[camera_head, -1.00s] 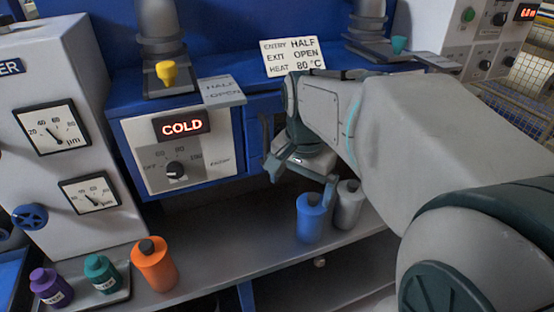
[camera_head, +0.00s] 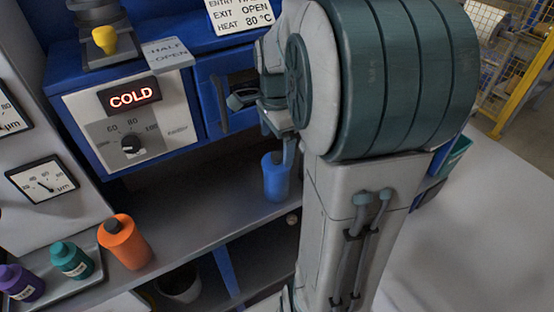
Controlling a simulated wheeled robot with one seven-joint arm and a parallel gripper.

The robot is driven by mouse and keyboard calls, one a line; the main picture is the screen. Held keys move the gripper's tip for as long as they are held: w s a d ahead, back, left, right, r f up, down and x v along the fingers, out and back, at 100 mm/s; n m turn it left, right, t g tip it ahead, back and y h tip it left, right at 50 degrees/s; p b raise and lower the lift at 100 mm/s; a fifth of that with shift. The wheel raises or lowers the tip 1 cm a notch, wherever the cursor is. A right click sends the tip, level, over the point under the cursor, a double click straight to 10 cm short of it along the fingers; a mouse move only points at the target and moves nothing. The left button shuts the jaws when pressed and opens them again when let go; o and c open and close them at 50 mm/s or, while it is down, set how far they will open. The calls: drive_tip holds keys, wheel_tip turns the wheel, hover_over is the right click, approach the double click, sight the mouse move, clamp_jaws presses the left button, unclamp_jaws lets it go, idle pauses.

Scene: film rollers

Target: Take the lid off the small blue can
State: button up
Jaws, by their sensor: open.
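The small blue can (camera_head: 276,182) stands upright on the grey shelf, right of the picture's middle. Its dark lid (camera_head: 276,157) shows on top, partly hard to make out near my gripper. My gripper (camera_head: 278,138) is open just above the can. One finger hangs down beside the right of the can's top, and whether it touches is unclear. My own arm hides much of the gripper and everything to the can's right.
An orange can (camera_head: 124,242) stands left on the shelf (camera_head: 195,222); teal (camera_head: 71,260) and purple (camera_head: 20,283) cans sit in a tray. A blue cabinet with a COLD display (camera_head: 130,96) rises behind. The shelf between orange and blue cans is clear.

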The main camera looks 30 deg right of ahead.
sight(277, 154)
drive_tip(key=shift+w+d+f, duration=0.1)
drive_tip(key=shift+w+f, duration=0.05)
drive_tip(key=shift+f, duration=1.25)
drive_tip(key=shift+w+d+f, duration=0.1)
drive_tip(key=shift+f, duration=1.25)
drive_tip(key=c, duration=1)
